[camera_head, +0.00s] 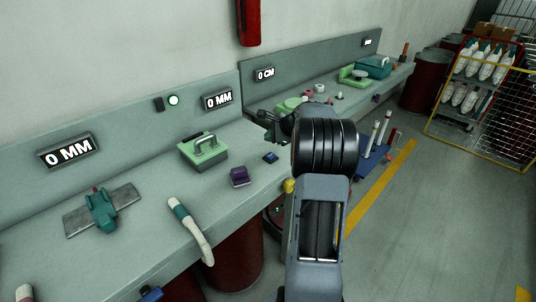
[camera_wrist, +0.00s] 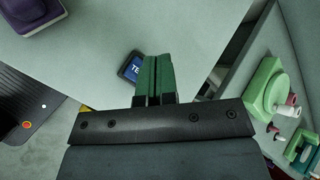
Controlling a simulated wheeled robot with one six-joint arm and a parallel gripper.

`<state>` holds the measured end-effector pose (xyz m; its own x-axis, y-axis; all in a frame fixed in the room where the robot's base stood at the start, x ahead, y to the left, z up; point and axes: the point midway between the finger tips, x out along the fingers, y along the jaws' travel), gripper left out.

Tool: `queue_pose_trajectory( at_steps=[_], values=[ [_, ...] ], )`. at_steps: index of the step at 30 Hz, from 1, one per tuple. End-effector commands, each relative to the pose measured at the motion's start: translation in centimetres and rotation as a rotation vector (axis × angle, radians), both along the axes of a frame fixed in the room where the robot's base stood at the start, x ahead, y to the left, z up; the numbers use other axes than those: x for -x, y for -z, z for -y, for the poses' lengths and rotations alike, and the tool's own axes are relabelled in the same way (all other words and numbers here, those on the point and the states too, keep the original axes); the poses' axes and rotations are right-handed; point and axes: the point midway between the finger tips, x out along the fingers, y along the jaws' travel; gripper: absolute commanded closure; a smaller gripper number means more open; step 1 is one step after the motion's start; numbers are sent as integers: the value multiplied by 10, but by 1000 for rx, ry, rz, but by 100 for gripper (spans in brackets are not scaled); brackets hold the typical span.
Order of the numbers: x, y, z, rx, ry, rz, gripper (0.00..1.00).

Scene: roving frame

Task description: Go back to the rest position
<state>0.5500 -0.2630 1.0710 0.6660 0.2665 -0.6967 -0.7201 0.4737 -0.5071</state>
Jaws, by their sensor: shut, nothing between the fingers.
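My gripper (camera_wrist: 156,76) shows in the wrist view with its two green fingers together and nothing between them. In the head view my gripper (camera_head: 268,120) is partly hidden behind my dark wrist. It is above the grey workbench (camera_head: 150,235), near the gap between two bench sections. A small blue box (camera_wrist: 130,68) with white letters, partly cut off by my fingers, lies on the bench beneath the fingertips in the wrist view. No marked rest place shows in either view.
The floor (camera_head: 440,220) at right is open.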

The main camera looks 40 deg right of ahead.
Motion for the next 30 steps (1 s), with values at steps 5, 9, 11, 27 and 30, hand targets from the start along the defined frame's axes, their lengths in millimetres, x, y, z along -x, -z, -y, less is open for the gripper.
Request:
queue_pose_trajectory(
  at_steps=[5,9,11,27,30],
  values=[
    [0,0,0,0,0,0,100],
    [0,0,0,13,-14,5,100],
    [0,1,0,41,-41,12,100],
    [157,26,-152,748,-1151,-184,100],
    [190,19,-185,892,-1366,-171,100]
  ],
)
